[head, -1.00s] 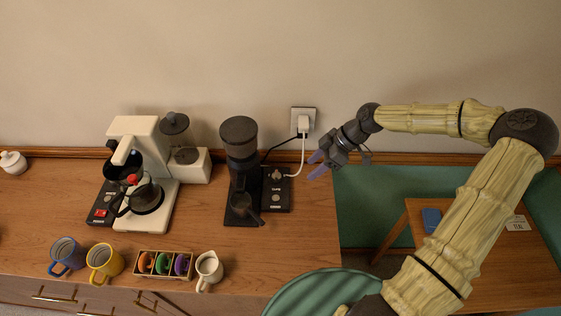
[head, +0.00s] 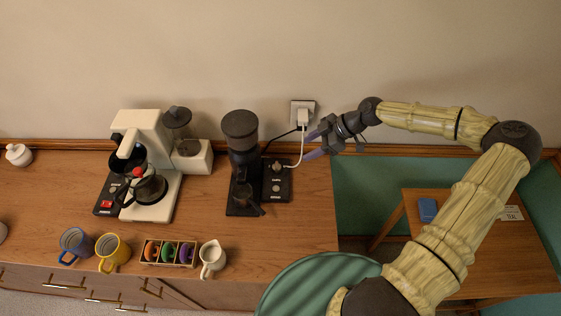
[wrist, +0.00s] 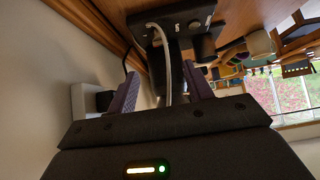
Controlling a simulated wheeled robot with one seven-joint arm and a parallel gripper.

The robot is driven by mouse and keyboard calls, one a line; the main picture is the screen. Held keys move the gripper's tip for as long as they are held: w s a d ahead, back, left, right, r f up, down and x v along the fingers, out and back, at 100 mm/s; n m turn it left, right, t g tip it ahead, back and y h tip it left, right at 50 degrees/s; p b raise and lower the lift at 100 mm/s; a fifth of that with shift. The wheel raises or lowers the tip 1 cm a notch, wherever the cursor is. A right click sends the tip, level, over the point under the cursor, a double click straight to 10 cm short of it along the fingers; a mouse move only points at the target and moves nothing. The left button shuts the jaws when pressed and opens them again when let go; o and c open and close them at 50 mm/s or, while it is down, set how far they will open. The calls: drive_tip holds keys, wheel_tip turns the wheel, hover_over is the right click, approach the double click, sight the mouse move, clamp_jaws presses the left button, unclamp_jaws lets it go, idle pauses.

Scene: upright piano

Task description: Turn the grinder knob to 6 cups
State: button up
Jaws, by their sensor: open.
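The dark coffee grinder (head: 242,160) stands at the right end of the wooden counter. Its black control panel (head: 277,190) is on its right side, with a pale round knob (head: 277,167) near the back and another control in front. The dial markings are too small to read. My gripper (head: 311,145) is open and empty, right of and behind the panel, with its purple fingers pointing left and apart from the knob. In the wrist view, the gripper (wrist: 163,90) has the panel (wrist: 175,22) beyond its fingertips.
A white power cable (head: 300,148) runs from the wall plug (head: 303,115) to the panel and shows between my fingers in the wrist view. A cream coffee maker (head: 150,170), mugs (head: 112,252), a rack of coloured items (head: 168,252) and a white jug (head: 212,258) stand further left.

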sight(278, 165)
drive_tip(key=p+x, duration=0.3)
drive_tip(key=x, duration=1)
drive_tip(key=c, duration=1)
